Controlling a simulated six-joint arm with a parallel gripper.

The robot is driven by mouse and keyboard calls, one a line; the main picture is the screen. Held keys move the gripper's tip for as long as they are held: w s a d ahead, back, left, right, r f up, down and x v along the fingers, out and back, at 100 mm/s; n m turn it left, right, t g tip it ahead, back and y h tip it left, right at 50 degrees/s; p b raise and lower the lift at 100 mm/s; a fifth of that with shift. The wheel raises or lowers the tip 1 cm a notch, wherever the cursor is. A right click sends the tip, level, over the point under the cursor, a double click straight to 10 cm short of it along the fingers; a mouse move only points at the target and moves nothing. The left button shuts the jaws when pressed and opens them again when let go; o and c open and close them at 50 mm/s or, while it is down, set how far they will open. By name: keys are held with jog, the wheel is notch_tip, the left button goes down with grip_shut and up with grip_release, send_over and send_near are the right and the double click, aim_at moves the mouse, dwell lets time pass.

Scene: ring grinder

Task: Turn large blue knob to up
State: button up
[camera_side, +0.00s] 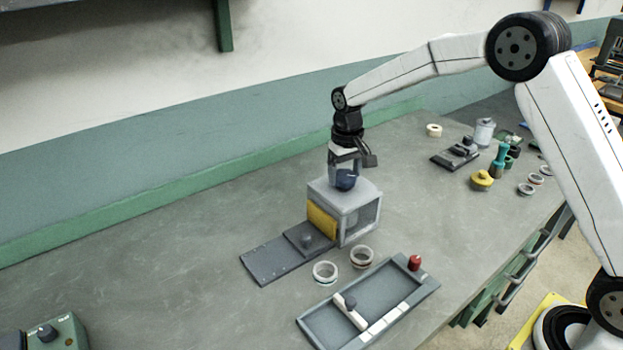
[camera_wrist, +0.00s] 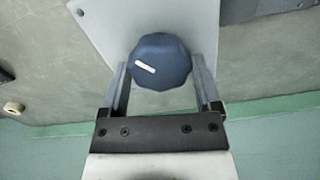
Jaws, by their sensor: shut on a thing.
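The large blue knob (camera_side: 346,180) sits on top of a grey box (camera_side: 352,203) with a yellow panel. In the wrist view the knob (camera_wrist: 160,62) is dark blue and many-sided, with a white pointer mark toward its left side, slanting slightly. My gripper (camera_side: 345,172) points down over the box from above. In the wrist view its two fingers (camera_wrist: 161,80) lie on the left and right of the knob, and it is shut on the knob.
A dark plate with a small knob (camera_side: 270,262) adjoins the box. Two rings (camera_side: 325,272) and a grey tray (camera_side: 312,322) lie in front. Several small parts, including a yellow one (camera_side: 481,181), stand at the right. The table left of the box is clear.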

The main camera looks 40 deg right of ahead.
jog(key=n, duration=0.7)
jog(key=shift+r, duration=0.15)
jog(key=n, duration=0.7)
jog(key=shift+n, duration=0.4)
jog(key=n, duration=0.3)
jog(key=shift+n, duration=0.3)
jog(key=n, duration=0.3)
jog(key=shift+n, duration=0.3)
jog(key=n, duration=0.6)
jog(key=shift+n, duration=0.3)
jog(key=shift+w, duration=0.1)
jog(key=o, duration=1.1)
jog(key=shift+c, duration=0.2)
